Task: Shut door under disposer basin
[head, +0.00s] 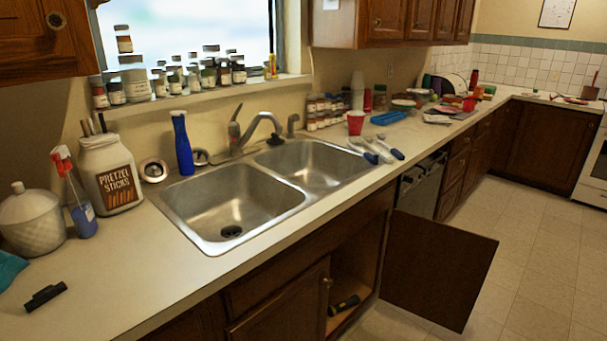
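A dark brown wooden cabinet door (438,268) stands wide open below the counter, swung out to the right over the floor. The cabinet opening (356,265) to its left is exposed, and a dark object with a yellowish part (343,305) lies inside. A second brown door (283,312) to the left is closed. Above is a double steel sink, with a left basin (235,205) showing a black drain (232,231) and a right basin (315,165). I cannot tell for certain which basin has the disposer. Neither gripper is in view.
The tiled floor (540,255) right of the open door is clear. A dishwasher (422,185) is behind the door. The counter holds a pretzel jar (110,172), a blue bottle (182,145), brushes (375,150) and a red cup (355,122).

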